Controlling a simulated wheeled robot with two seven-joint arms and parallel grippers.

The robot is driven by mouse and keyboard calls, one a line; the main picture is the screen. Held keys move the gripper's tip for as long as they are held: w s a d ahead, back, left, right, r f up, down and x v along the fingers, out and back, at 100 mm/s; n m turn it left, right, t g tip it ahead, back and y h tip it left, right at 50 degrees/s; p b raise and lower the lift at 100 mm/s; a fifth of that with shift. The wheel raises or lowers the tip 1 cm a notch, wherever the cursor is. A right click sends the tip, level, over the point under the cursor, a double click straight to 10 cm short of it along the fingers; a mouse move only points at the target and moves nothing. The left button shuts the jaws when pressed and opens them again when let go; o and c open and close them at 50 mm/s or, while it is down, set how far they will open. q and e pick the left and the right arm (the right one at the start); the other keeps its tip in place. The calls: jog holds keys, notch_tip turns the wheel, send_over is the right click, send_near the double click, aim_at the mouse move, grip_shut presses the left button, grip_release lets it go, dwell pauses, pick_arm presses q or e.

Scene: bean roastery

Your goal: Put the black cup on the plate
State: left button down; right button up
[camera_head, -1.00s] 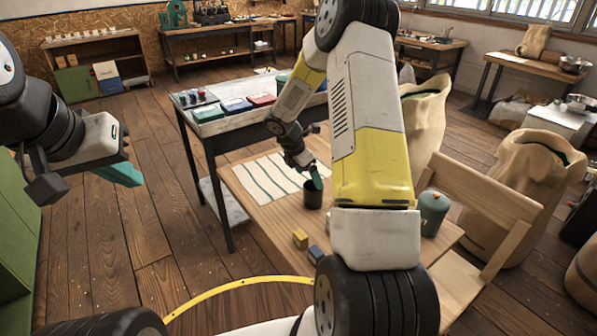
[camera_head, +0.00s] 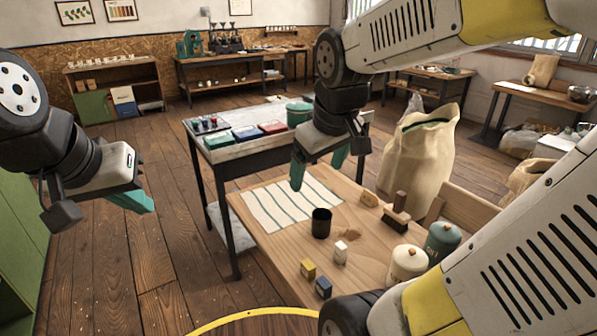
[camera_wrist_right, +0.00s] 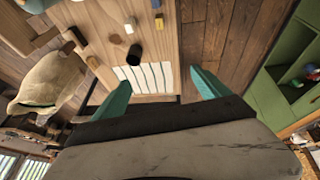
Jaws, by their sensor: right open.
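The black cup (camera_head: 321,223) stands upright on the wooden table, just past the near right edge of a striped cloth (camera_head: 270,218). It also shows in the right wrist view (camera_wrist_right: 135,53). My right gripper (camera_head: 318,168) is open and empty, raised above the far side of the cloth and apart from the cup. Its two teal fingers are spread wide in the right wrist view (camera_wrist_right: 160,82). My left gripper (camera_head: 128,200) hangs at the left, over the floor and away from the table; its finger gap is not clear. I cannot make out a plate.
On the wooden table (camera_head: 285,252) are a yellow block (camera_head: 308,269), a blue block (camera_head: 323,288), a white shaker-like item (camera_head: 341,252), a brush (camera_head: 397,216), a cream canister (camera_head: 407,264) and a teal canister (camera_head: 443,240). A grey side table (camera_head: 240,150) holds coloured boxes.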

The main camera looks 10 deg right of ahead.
jog(key=shift+o, duration=0.3)
jog(key=s+a+r+m+t+y, duration=0.1)
jog(key=s+a+m+y, duration=0.1)
jog(key=s, duration=0.3)
jog(key=shift+s+a+r+m, duration=0.35)
jog(key=shift+s+a+m, duration=0.1)
jog(key=shift+m, duration=0.45)
jog(key=n+g+h, duration=0.5)
jog(key=n+h, duration=0.7)
jog(key=n, duration=0.2)
send_near(322, 222)
jog(key=s+d+r, duration=0.1)
jog(key=s+d, duration=0.1)
jog(key=s, duration=0.2)
jog(key=w+f+n+t+h, duration=0.1)
jog(key=w+f+n, duration=0.1)
jog(key=w+f+n+t+h, duration=0.1)
jog(key=w+f+n, duration=0.1)
jog(key=f, duration=0.1)
jog(key=w+f+n+t+h, duration=0.2)
jog(key=n, duration=0.1)
jog(key=shift+w+a+f, duration=0.1)
jog(key=shift+a+f, duration=0.1)
jog(key=shift+f, duration=0.2)
jog(key=x, duration=0.7)
jog(key=shift+d+f, duration=0.35)
jog(key=shift+f, duration=0.05)
jog(key=shift+r, duration=0.15)
jog(key=c, duration=1.7)
